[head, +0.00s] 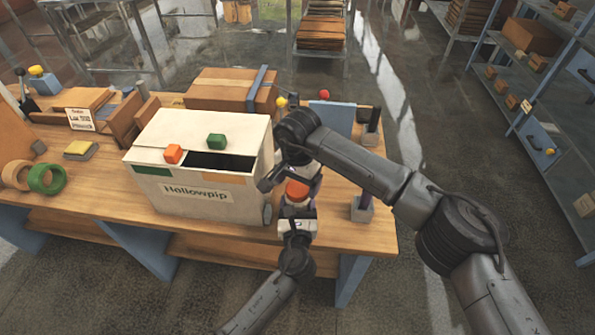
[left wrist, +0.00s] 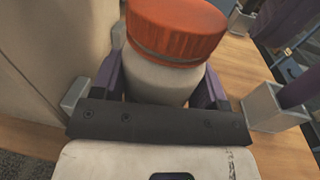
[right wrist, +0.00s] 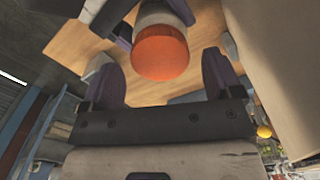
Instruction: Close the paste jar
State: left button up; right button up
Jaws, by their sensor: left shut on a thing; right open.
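The paste jar has a white body (left wrist: 160,80) and an orange ribbed lid (left wrist: 175,30). The lid sits on top of the jar with a grey band beneath it; I cannot tell how tight it is. My left gripper (head: 298,212) is shut around the jar's body and holds it upright by the front right of the table. The lid also shows in the head view (head: 297,190) and the right wrist view (right wrist: 160,55). My right gripper (right wrist: 163,85) is open above the jar. Its fingers are spread to either side of the lid and appear apart from it.
A white "Hallowpip" box (head: 205,192) stands close left of the jar, with orange and green blocks on top. A grey holder (head: 362,209) stands to the right. A cardboard box (head: 225,88) is behind. The table's front right corner is mostly clear.

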jog(key=shift+f, duration=0.75)
jog(key=shift+c, duration=0.2)
jog(key=c, duration=1)
jog(key=m, duration=0.3)
jog(key=o, duration=1)
jog(key=shift+o, duration=0.2)
